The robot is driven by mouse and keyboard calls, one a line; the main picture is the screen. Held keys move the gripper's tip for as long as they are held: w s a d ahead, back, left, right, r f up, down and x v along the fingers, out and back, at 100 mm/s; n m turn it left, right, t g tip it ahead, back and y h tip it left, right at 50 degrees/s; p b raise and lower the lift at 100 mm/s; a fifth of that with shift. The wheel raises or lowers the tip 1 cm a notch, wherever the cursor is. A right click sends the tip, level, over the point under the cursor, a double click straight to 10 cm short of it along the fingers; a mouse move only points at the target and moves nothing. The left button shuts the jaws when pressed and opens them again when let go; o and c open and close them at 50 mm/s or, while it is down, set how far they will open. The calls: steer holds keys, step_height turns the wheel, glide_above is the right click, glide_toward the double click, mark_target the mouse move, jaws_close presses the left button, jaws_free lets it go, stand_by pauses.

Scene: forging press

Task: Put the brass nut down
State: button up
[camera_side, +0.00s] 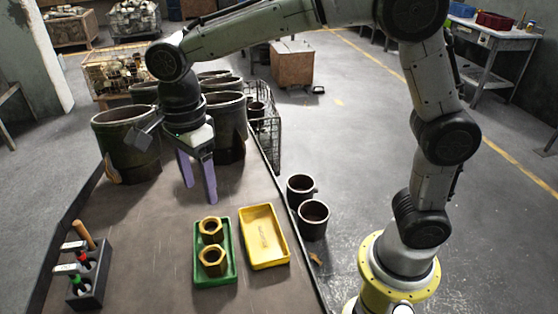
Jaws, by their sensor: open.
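Two brass nuts stand in a green tray (228,279) on the table. The rear brass nut (211,231) is at the tray's back end, and the front brass nut (213,261) is just in front of it. My gripper (199,200) is open and empty, with its two purple fingers pointing down. It hangs behind and slightly left of the green tray, apart from both nuts. A yellow tray (263,237) lies to the right of the green one and looks empty.
Large dark pots (127,148) stand at the back of the table, close around my gripper. A tool holder (89,283) with several handled tools is at the front left. Two brown pots (313,219) stand right of the table edge. The middle left tabletop is clear.

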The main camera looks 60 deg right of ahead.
steer(key=s+d+r+n+t, duration=0.1)
steer(key=s+d+n+t, duration=0.4)
steer(key=s+d+n, duration=1.2)
steer(key=shift+s+r+n+t, duration=0.3)
steer(key=shift+s+n, duration=0.9)
steer(key=shift+n, duration=0.2)
steer(key=shift+d, duration=0.1)
